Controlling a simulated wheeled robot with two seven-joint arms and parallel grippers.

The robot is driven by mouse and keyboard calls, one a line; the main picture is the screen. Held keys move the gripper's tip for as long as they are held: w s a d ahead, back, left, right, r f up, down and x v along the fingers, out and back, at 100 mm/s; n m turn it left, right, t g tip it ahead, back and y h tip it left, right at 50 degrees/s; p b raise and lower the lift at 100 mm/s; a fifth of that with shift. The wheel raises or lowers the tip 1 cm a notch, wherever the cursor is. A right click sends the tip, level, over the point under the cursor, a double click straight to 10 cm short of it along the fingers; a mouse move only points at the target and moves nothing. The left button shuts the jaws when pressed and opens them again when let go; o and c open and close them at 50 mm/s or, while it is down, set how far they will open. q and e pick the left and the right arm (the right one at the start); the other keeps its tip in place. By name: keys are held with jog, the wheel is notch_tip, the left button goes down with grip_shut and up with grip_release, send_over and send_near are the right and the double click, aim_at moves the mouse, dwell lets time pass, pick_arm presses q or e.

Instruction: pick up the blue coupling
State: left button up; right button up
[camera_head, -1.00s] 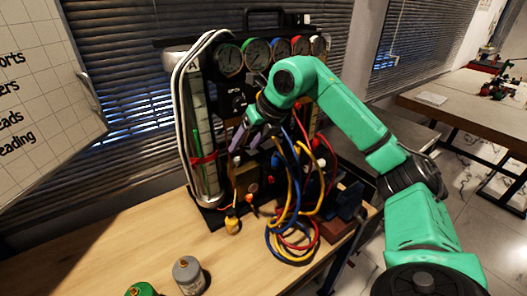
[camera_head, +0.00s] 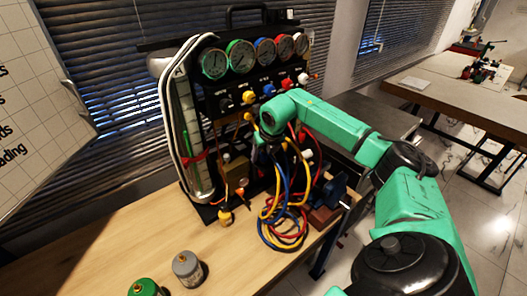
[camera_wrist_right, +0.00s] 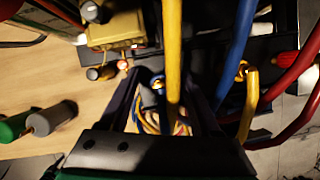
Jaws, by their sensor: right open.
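The blue hose (camera_head: 284,185) hangs in a tangle with yellow and red hoses in front of the gauge rig. It also shows right of the fingers in the wrist view (camera_wrist_right: 236,55). I cannot clearly make out the blue coupling on it. A blue knob-like fitting (camera_head: 268,90) sits on the rig panel below the gauges. My right gripper (camera_wrist_right: 163,88) is open, fingers pointing down among the hoses; a yellow hose (camera_wrist_right: 173,55) crosses between the fingers, nearer the camera. In the head view its fingers are mostly hidden by my arm. My left gripper is not in view.
The gauge rig (camera_head: 205,100) stands at the table's back. A brass block (camera_wrist_right: 118,30) is near my fingers, and a red hose fitting (camera_wrist_right: 285,63) lies to the right. The table's left part is clear.

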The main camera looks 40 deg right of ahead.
jog(key=c, duration=0.7)
grip_shut()
